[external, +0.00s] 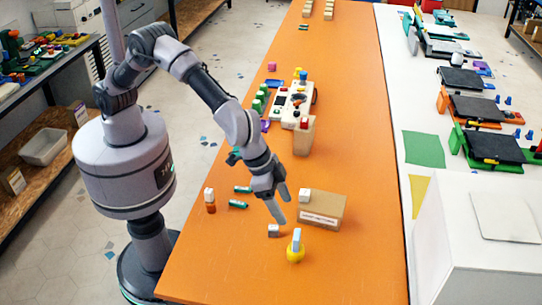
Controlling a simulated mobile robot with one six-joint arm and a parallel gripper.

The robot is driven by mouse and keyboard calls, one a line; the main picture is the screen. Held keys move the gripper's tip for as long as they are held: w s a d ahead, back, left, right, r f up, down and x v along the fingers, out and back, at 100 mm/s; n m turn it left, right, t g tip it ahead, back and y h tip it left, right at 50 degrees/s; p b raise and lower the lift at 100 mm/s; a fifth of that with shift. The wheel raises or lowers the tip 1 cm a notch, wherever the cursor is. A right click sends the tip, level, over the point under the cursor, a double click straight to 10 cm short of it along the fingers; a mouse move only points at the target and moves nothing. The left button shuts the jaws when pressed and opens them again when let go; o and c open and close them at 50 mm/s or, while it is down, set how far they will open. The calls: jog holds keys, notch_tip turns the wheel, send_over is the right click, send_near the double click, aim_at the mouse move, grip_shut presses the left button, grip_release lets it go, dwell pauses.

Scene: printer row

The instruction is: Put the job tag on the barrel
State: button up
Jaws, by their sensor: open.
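My gripper (281,204) is open and empty above the orange table, pointing down. A small grey-white block (273,230) lies on the table just below the fingertips, apart from them. To its right, a round yellow piece (295,254) stands with a pale upright piece (297,238) on it. At the left table edge, a small orange-brown cylinder (210,208) has a white cube (209,194) on top. The parts are too small to tell for certain which is the job tag and which is the barrel.
A labelled cardboard box (322,212) with a white cube (305,195) on it stands right of my gripper. Two teal cylinders (240,197) lie to the left. A taller cardboard box (304,138) and a white machine (293,103) stand farther back. The table's front is clear.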

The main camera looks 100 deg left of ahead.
jog(key=s+a+r+m+t, duration=0.1)
jog(key=s+a+r, duration=0.6)
jog(key=a+r, duration=0.2)
jog(key=s+a+r+m, duration=0.1)
jog(key=s+a+r, duration=0.6)
jog(key=a+r, duration=0.25)
jog(key=s+a+f+m+y, duration=0.1)
jog(key=s+a, duration=0.4)
jog(key=s, duration=0.6)
jog(key=s+a+f+m+y, duration=0.1)
jog(key=s+a, duration=0.4)
jog(key=s, duration=0.5)
jog(key=shift+s+a, duration=0.2)
jog(key=shift+s, duration=0.2)
notch_tip(320, 180, down, 4)
jog(key=b, duration=0.4)
